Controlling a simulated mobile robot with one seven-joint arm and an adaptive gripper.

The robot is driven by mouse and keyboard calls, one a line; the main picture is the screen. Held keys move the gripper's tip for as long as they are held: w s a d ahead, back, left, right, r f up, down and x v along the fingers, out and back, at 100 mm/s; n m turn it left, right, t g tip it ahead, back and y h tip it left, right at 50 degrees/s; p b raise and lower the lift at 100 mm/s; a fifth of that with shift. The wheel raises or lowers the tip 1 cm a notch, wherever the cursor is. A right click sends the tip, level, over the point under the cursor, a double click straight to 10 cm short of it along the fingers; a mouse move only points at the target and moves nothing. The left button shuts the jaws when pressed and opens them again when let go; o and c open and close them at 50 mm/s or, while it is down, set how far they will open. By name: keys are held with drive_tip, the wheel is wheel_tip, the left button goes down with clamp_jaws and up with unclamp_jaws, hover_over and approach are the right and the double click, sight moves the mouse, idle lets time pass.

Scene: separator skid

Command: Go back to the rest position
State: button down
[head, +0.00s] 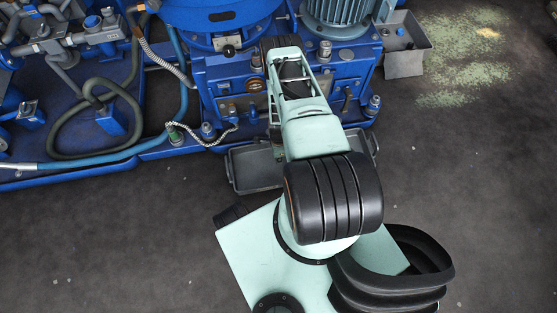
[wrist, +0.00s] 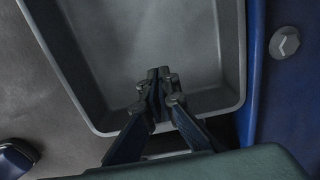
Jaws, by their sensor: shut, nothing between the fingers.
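My gripper (wrist: 158,85) shows in the wrist view with its two dark fingers together at the tips and nothing between them. It is over a grey metal tray (wrist: 240,60), near one end of it. I cannot tell how high above the tray the fingertips are. In the head view my pale green arm reaches forward to the blue skid, and the gripper itself is hidden behind the arm. The tray's rim (head: 233,173) shows on both sides of the arm, on the floor in front of the skid.
The blue separator skid (head: 215,100) with pipes and hoses fills the back. A hose (head: 100,155) runs along its left part. A small grey bin (head: 405,62) stands at its right end. The floor at right is mostly clear.

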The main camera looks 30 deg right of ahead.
wheel_tip(320, 180, up, 10)
drive_tip(key=p, duration=0.3)
drive_tip(key=shift+d, duration=0.15)
drive_tip(key=shift+f, duration=0.1)
